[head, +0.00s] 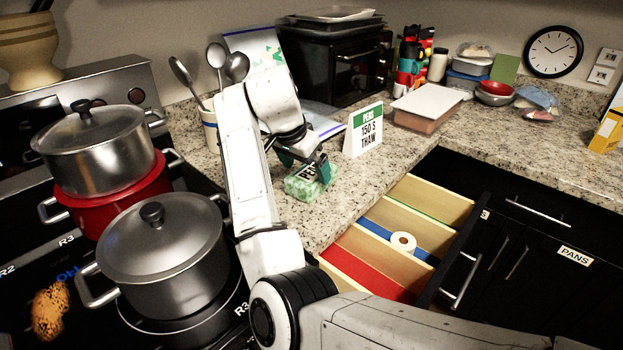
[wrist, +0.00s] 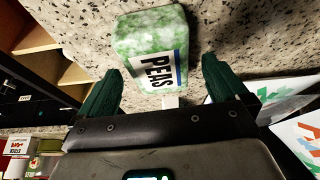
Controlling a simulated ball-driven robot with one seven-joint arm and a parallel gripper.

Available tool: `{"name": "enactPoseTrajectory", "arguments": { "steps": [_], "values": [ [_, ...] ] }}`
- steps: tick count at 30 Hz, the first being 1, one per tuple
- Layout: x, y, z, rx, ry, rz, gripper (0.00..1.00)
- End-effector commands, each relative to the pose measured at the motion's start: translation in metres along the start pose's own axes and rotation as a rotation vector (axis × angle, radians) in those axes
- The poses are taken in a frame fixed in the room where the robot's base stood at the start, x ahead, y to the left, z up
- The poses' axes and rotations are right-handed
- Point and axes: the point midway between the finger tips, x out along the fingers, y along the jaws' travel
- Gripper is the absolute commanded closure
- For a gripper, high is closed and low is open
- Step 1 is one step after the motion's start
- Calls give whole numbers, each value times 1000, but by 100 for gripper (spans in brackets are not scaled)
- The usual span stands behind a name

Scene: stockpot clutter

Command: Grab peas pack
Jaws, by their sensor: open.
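The peas pack (head: 303,184) is a green, frosty-looking block with a white label, lying on the granite counter near its front edge. In the wrist view the peas pack (wrist: 152,48) shows its "PEAS" label, between and beyond my two green fingers. My gripper (head: 318,170) is at the pack in the head view, and the fingers partly cover it. In the wrist view my gripper (wrist: 160,80) is open, with a gap visible between each finger and the pack. Nothing is held.
A "PEAS 150 g THAW" sign (head: 364,130) stands just behind the pack. An open drawer (head: 432,200) with a tape roll (head: 403,241) is to the right. Pots (head: 165,255) stand on the stove at left. A utensil holder (head: 210,128) is behind my arm.

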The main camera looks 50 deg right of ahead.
Motion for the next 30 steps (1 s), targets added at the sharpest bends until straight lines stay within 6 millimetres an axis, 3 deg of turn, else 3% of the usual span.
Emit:
{"name": "enactPoseTrajectory", "arguments": {
  "steps": [7, 17, 30],
  "values": [
    [35, 2, -2, -1, -1, 2, 0],
    [42, 2, -2, 0, 0, 1, 0],
    [41, 2, -2, 0, 0, 1, 42]
  ]
}}
